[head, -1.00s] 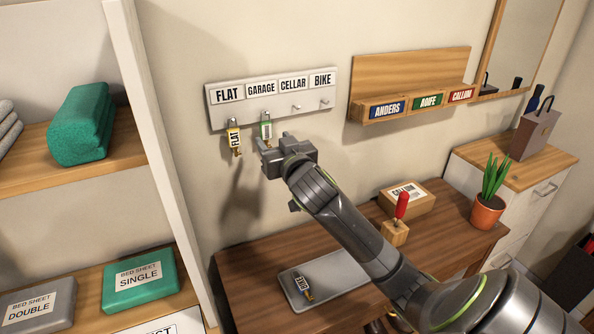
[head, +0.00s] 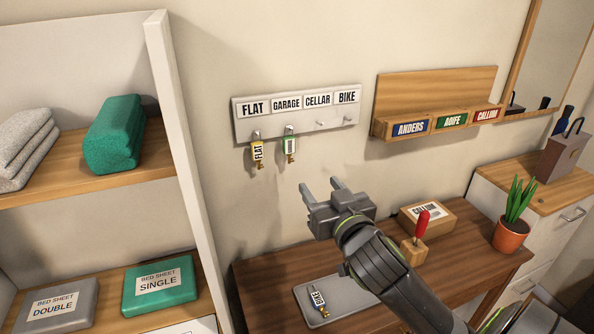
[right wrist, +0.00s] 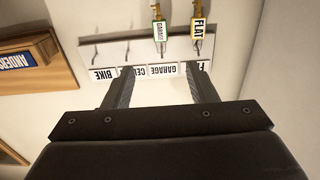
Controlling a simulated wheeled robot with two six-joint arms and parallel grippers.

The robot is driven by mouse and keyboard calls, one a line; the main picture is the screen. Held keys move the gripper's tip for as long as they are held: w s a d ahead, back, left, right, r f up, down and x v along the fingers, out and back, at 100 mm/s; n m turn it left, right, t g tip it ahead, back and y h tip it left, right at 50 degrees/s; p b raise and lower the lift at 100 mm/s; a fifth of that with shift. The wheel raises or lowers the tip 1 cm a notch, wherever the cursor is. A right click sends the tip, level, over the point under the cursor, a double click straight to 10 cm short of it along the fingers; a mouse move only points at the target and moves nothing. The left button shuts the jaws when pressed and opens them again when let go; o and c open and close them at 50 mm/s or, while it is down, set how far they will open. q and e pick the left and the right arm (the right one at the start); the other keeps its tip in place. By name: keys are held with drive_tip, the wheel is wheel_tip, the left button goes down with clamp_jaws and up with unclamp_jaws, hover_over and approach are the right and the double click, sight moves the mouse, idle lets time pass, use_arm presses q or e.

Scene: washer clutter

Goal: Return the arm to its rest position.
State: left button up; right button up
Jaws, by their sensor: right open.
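My right gripper (head: 320,190) is open and empty in the head view, below the key rack and apart from it. Its two fingers also show in the right wrist view (right wrist: 160,88), with nothing between them. The key rack (head: 270,128) on the wall has hooks labelled FLAT, GARAGE, CELLAR and BIKE. A yellow-tagged FLAT key (head: 257,152) hangs under FLAT, and a green-tagged key (head: 290,146) hangs under GARAGE. The CELLAR and BIKE hooks are bare. A key with a BIKE tag (head: 318,297) lies on the grey tray (head: 345,303). My left gripper is not in view.
A wooden desk (head: 265,283) lies below, with a cardboard box (head: 440,212), a red-handled tool in a wooden block (head: 413,250) and a potted plant (head: 511,232). A letter shelf (head: 435,90) is on the wall. Shelves with towels (head: 115,133) stand at left.

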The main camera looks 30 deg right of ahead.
drive_tip(key=s+f+g, duration=0.3)
drive_tip(key=s+f, duration=0.1)
drive_tip(key=f, duration=0.4)
drive_tip(key=s+f+g, duration=0.4)
drive_tip(key=f, duration=0.5)
drive_tip(key=s+a+f+n+g+y, duration=0.1)
drive_tip(key=s+a+f+g, duration=0.1)
drive_tip(key=s+f+g, duration=0.4)
drive_tip(key=s+a+f+n+g+y, duration=0.1)
drive_tip(key=s+a+f, duration=0.1)
drive_tip(key=s+f, duration=0.65)
wheel_tip(320, 180, down, 24)
drive_tip(key=s+d+r+g, duration=0.1)
drive_tip(key=s, duration=0.1)
drive_tip(key=s+a+f+g+y, duration=0.1)
drive_tip(key=s+f, duration=1.3)
drive_tip(key=f, duration=0.1)
